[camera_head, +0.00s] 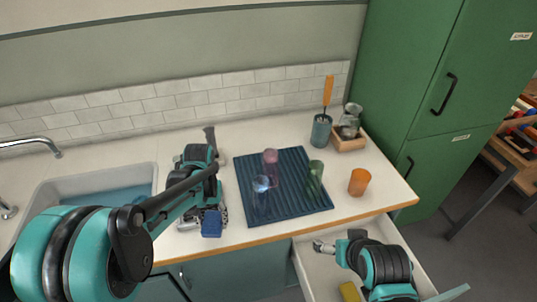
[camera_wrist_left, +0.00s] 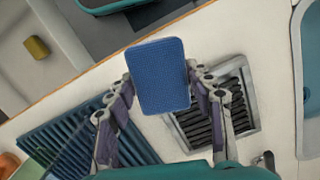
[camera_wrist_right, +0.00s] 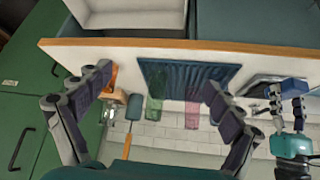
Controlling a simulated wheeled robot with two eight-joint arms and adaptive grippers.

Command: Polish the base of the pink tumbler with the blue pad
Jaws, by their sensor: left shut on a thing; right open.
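The pink tumbler (camera_head: 270,157) stands on the dark blue ribbed mat (camera_head: 292,208), between a clear bluish tumbler and a green one; it also shows in the right wrist view (camera_wrist_right: 193,108). My left gripper (camera_wrist_left: 160,82) is shut on the blue pad (camera_wrist_left: 158,75), gripping it by its two sides. In the head view the pad (camera_head: 211,223) is near the counter's front edge, left of the mat and apart from the tumbler. My right gripper (camera_wrist_right: 155,82) is open and empty. In the head view it is near the open drawer, in front of the counter.
The clear tumbler (camera_head: 261,184) and green tumbler (camera_head: 315,172) stand on the mat. An orange cup (camera_head: 359,182), a teal holder (camera_head: 321,131) and a wooden box (camera_head: 348,143) are to the right. The open drawer (camera_head: 315,265) holds a yellow block (camera_head: 349,291). A sink (camera_head: 95,184) is left.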

